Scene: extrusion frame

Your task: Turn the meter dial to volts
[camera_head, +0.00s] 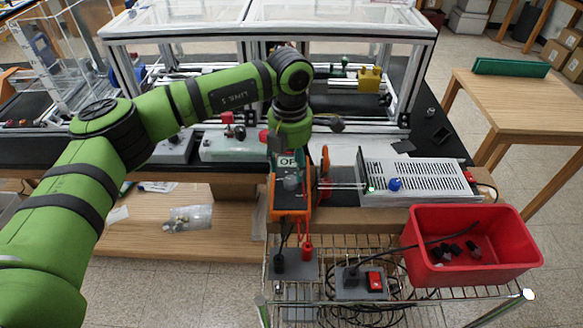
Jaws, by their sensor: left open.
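The orange meter (289,205) stands upright at the front edge of the bench, below my left wrist. Its greenish display (287,161) shows the letters "OF", with the rest cut off or hidden. The grey round dial (291,183) is on its face under the display; its pointer setting is too small to read. My left gripper (291,152) is open and hangs down at the top of the meter, covering part of it. Its fingertips are hard to make out, and I cannot tell whether they touch the meter. My right gripper is not in view.
Black and red plugs (306,252) hang below the meter. A silver power supply (415,182) with a blue knob is to the right. A red bin (470,245) and a red-switched power strip (362,282) sit on the wire rack. The framed enclosure (270,30) stands behind.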

